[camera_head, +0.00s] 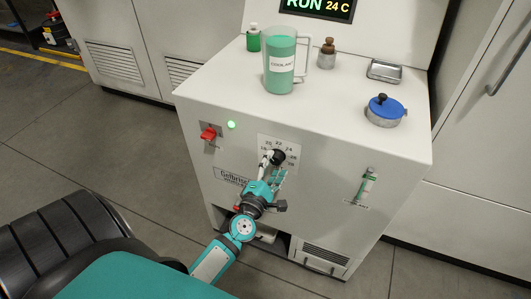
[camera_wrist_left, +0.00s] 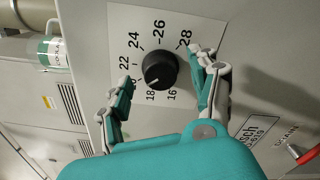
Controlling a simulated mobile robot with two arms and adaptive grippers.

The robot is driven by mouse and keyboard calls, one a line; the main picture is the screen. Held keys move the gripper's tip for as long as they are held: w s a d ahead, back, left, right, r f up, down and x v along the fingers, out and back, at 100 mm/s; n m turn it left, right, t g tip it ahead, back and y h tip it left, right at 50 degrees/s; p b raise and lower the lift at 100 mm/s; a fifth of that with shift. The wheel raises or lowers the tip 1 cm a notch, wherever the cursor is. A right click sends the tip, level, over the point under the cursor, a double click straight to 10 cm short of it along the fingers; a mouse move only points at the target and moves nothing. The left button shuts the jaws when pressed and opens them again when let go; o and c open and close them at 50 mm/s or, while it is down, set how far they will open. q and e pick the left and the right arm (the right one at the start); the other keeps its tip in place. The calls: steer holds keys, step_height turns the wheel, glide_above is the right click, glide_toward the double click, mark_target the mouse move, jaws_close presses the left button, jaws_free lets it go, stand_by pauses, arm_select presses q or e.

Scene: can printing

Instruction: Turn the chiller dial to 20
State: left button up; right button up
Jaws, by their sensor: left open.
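The chiller dial is a black round knob (camera_wrist_left: 159,70) on a white scale plate (camera_wrist_left: 183,22) marked from 16 to 28. A small pale mark on the knob points to the lower left in the wrist view, near 18; the exact reading is hard to tell. My left gripper (camera_wrist_left: 160,66) is open, with one finger on each side of the knob and gaps to it. The 20 is partly hidden by a finger. In the head view my left gripper (camera_head: 273,169) is at the dial and covers part of its plate. My right gripper is not in view.
The display (camera_head: 318,8) reads RUN 24 C. A red switch (camera_head: 208,133) and green light (camera_head: 231,125) are left of the dial; a sight tube (camera_head: 367,186) is right. A coolant jug (camera_head: 280,65) and blue-lidded cap (camera_head: 386,108) stand on top.

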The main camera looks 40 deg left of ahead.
arm_select(q)
steer(key=v, duration=1)
steer(key=shift+s, duration=0.3)
